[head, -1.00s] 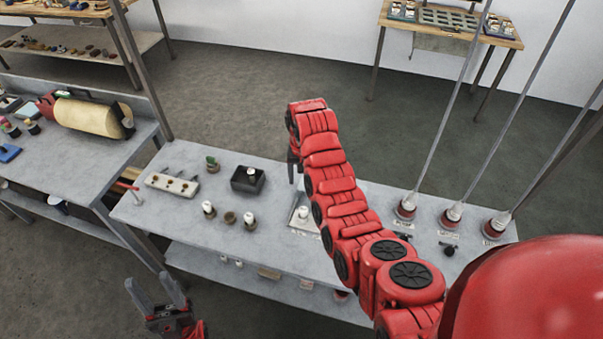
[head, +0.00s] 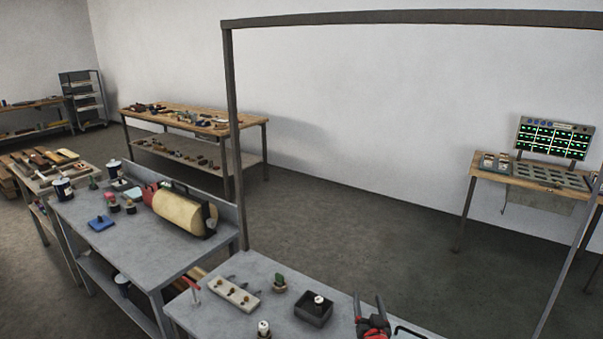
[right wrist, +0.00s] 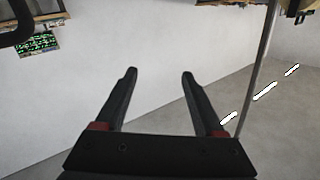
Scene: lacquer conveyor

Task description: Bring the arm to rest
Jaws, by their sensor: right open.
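My right gripper (head: 369,302) shows at the bottom of the head view, red and black, with its fingers pointing up. It is in front of the grey bench (head: 245,318), right of a black box. In the right wrist view the right gripper (right wrist: 158,73) has two dark fingers spread apart. Nothing is between them; grey wall and floor lie beyond. Most of my right arm is outside the head view. My left gripper is not in view.
The black box (head: 313,311), a pale block with knobs (head: 235,293) and a small plant (head: 279,283) stand on the bench. A dark metal frame (head: 232,130) rises above it. A cream cylinder (head: 180,211) lies on the left bench. Open floor (head: 340,225) lies behind.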

